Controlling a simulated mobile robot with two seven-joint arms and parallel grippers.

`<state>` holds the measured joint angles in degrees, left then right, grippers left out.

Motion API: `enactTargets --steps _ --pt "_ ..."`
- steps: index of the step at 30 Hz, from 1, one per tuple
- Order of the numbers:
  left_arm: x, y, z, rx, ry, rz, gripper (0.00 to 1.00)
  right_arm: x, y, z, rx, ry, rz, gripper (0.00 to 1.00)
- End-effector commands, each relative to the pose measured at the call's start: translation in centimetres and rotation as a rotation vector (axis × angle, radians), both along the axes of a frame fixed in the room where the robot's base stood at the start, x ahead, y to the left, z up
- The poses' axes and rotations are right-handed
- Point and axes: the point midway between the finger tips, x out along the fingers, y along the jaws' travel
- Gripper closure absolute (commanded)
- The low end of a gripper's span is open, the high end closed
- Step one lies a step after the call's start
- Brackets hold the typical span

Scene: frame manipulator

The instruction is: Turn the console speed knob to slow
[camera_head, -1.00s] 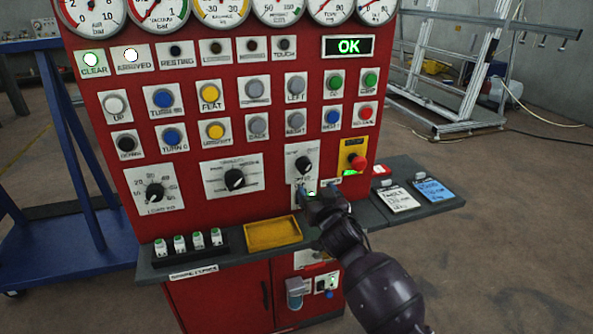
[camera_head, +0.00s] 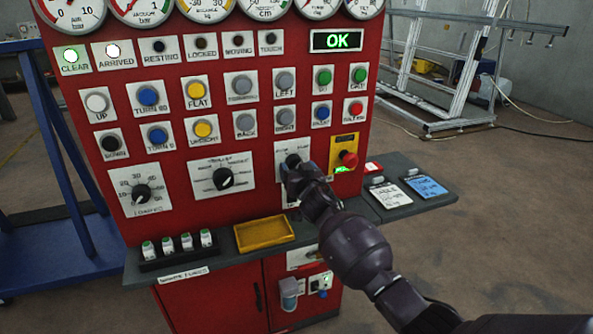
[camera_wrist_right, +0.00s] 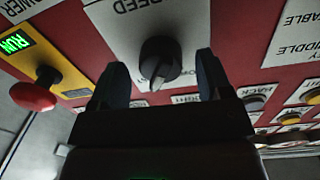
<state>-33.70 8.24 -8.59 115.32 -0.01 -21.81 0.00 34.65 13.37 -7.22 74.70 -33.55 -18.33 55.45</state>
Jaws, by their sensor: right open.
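The black speed knob (camera_head: 293,161) sits on a white plate on the right part of the red console. My right gripper (camera_head: 294,176) is in front of it and covers the lower part of its plate. In the right wrist view, which is upside down, the knob (camera_wrist_right: 160,58) shows beneath the word "SPEED". The open fingers of my right gripper (camera_wrist_right: 160,82) stand on either side of the knob, apart from it. The knob's pale pointer points down and slightly left in that view. The plate's position words are mostly hidden. My left gripper is not in view.
A red stop button (camera_head: 348,159) on a yellow plate is close to the right of the knob. A larger black selector (camera_head: 222,179) is to the left. A grey shelf with a yellow tray (camera_head: 264,234) juts out below.

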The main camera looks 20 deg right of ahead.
Motion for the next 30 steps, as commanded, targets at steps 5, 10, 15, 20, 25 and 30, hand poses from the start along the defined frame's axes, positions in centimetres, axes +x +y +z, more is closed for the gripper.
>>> enactTargets --steps 5,10,15,20,25,30 --pt "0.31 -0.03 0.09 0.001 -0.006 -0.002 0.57 0.46 -0.04 -0.01 0.0 0.0 0.0 0.28" --pt "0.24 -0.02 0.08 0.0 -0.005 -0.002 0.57 0.47 -0.04 0.04 0.0 0.0 0.0 0.28" --pt "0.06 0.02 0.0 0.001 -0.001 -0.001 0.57 0.46 -0.04 0.04 0.0 0.0 0.0 0.47" --pt "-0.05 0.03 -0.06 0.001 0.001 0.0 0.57 0.45 -0.04 0.03 0.0 0.0 0.0 0.71" --pt "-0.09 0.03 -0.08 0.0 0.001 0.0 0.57 0.45 -0.04 0.03 -0.004 0.0 0.0 0.77" --pt "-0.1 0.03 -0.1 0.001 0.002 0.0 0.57 0.44 -0.04 0.01 -0.035 -0.002 0.0 0.77"
